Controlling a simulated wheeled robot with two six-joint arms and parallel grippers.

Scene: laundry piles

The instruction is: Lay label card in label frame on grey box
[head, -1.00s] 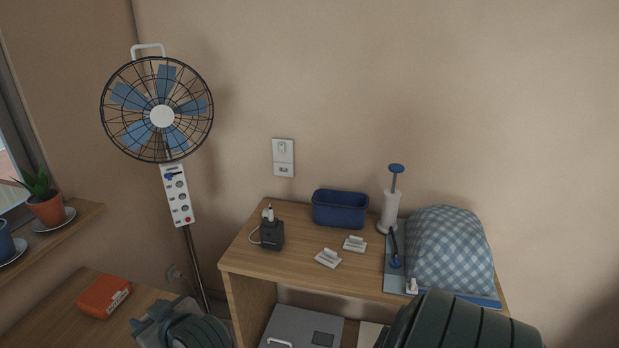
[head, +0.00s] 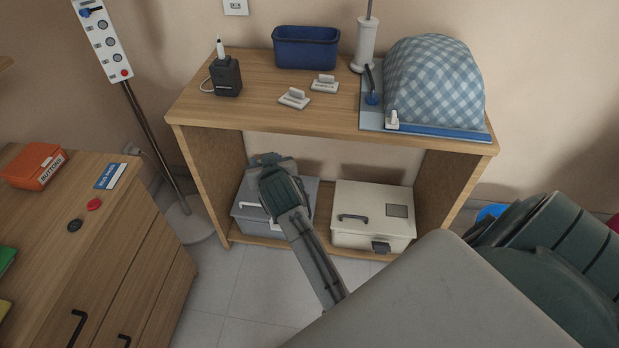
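The grey box (head: 242,222) sits on the lower shelf at left. My arm covers much of its top, and I cannot make out its label frame. A small blue-and-white card (head: 111,176) lies on the drawer unit at left; I take it for a label card. One gripper (head: 266,160) is over the grey box, its arm running down to the lower right behind a large grey link of mine; it appears to be my right one. Its fingertips are too small and dark to read, and whether they hold anything is unclear. The other gripper is out of view.
A cream box (head: 362,231) with a dark square plate stands to the right on the same shelf (head: 325,232). The upper shelf (head: 300,112) overhangs both boxes. An orange box (head: 33,167) and red and black discs are on the drawer unit (head: 95,245).

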